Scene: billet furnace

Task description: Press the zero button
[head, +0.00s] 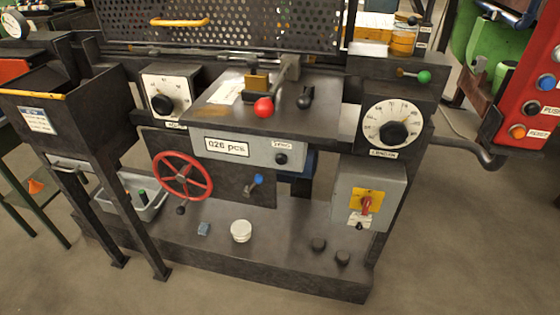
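The likely zero button is a small round black button (282,159) on the right of a grey counter panel (260,151) at the middle of the machine's front. A small white label (283,145) sits just above it; its print is too small to read surely. To the left on the same panel, a white counter display (227,147) reads "026 pcs". Nothing covers the button. Neither of my grippers shows in the head view.
A red-knobbed lever (264,107) and a black-knobbed lever (304,101) stand above the panel. A red handwheel (183,175) is at lower left, a blue-tipped lever (258,181) below. A grey switch box (367,198) with a red switch is at right.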

